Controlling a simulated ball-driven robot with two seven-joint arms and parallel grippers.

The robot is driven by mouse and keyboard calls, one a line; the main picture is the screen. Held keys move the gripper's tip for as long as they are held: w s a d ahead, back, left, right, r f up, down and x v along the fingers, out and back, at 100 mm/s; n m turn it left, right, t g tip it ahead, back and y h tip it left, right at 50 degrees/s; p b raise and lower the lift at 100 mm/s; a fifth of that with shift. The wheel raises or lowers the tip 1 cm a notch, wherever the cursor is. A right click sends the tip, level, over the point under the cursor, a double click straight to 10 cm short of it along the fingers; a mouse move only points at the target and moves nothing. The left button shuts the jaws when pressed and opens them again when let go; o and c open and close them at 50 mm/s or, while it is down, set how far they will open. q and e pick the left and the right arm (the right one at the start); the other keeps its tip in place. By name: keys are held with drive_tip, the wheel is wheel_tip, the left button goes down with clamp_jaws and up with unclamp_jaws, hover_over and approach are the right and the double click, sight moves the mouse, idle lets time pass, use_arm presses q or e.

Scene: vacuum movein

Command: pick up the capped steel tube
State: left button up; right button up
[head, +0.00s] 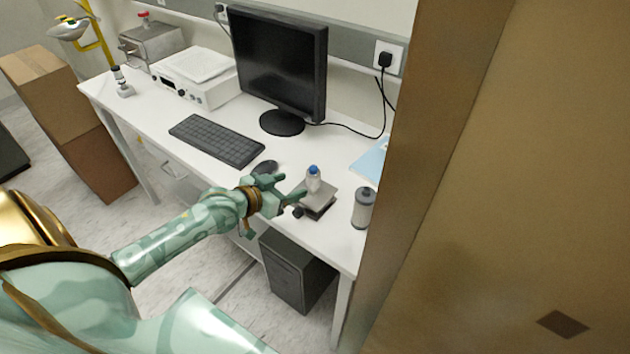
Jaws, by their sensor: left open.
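A short pale grey tube with a blue cap (313,181) stands upright on a small dark platform with a light top (320,202), near the right end of the white desk. It best matches the capped steel tube. My left gripper (291,186) is open, just left of the tube, with its fingers pointing toward it. I see a gap between the fingertips and the tube, and nothing is between the fingers. My right gripper is not in view.
A grey canister (362,209) stands right of the platform, near a tall brown panel (450,180). A mouse (264,168), keyboard (217,140) and monitor (278,65) are behind and left. A dark computer case (290,270) sits under the desk (340,246).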

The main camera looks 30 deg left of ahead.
sight(309, 180)
use_arm(q)
drive_tip(key=b+x, duration=0.1)
drive_tip(key=x, duration=0.5)
drive_tip(key=shift+d, duration=0.15)
drive_tip(key=shift+w+d+f, duration=0.1)
drive_tip(key=shift+w+f, duration=0.15)
drive_tip(key=shift+w, duration=0.15)
drive_tip(key=x, duration=0.2)
drive_tip(key=b+x, duration=0.1)
drive_tip(key=x, duration=0.2)
drive_tip(key=shift+f+b, duration=0.3)
drive_tip(key=shift+s+r, duration=0.1)
drive_tip(key=shift+s, duration=0.05)
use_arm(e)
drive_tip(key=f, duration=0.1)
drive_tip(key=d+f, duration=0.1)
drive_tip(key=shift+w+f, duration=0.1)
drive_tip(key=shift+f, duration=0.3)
use_arm(q)
drive_tip(key=c, duration=1.2)
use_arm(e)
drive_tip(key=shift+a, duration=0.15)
use_arm(q)
drive_tip(key=shift+o, duration=0.2)
drive_tip(key=shift+r, duration=0.1)
